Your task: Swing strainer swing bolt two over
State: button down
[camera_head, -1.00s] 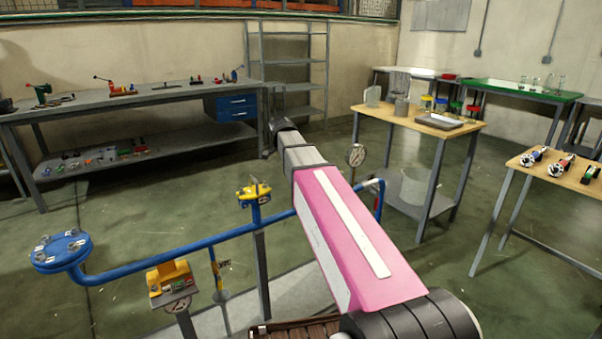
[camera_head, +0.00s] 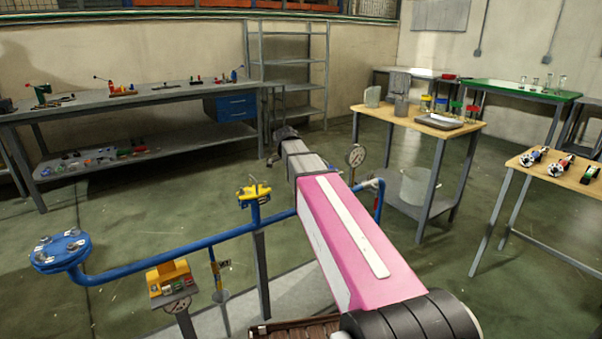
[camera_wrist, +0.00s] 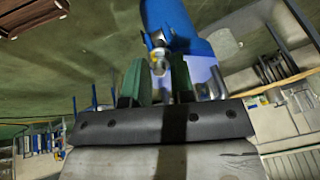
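In the wrist view a blue cylindrical body (camera_wrist: 172,18), which looks like the strainer, is close beyond my gripper (camera_wrist: 162,78). A metallic swing bolt (camera_wrist: 158,52) hangs at its near side, in line with the gap between my fingers. My green-padded fingers stand apart, and I see nothing clamped between them. Whether a finger touches the bolt I cannot tell. In the head view a blue round flange (camera_head: 60,250) with several metal bolts on top sits at the left end of the blue pipe (camera_head: 170,261). My own arm hides part of the pipe.
A yellow device (camera_head: 254,194) sits on the pipe, and a yellow box (camera_head: 171,284) stands in front of it. A gauge (camera_head: 355,156) rises just right of my arm. A wooden table (camera_head: 415,118) with vessels stands behind; a long grey workbench (camera_head: 130,98) lies back left.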

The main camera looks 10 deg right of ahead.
jog(key=shift+s+a+f+t+h, duration=0.2)
jog(key=shift+a+f+t+h, duration=0.2)
jog(key=shift+h, duration=0.55)
jog(key=shift+s+a+f+t+h, duration=0.15)
jog(key=shift+a+f+t+h, duration=0.25)
jog(key=shift+h, duration=0.5)
jog(key=shift+s+a+f+t+h, duration=0.25)
jog(key=shift+a+f+h, duration=0.25)
jog(key=shift+h, duration=0.45)
jog(key=c, duration=1.2)
grip_release()
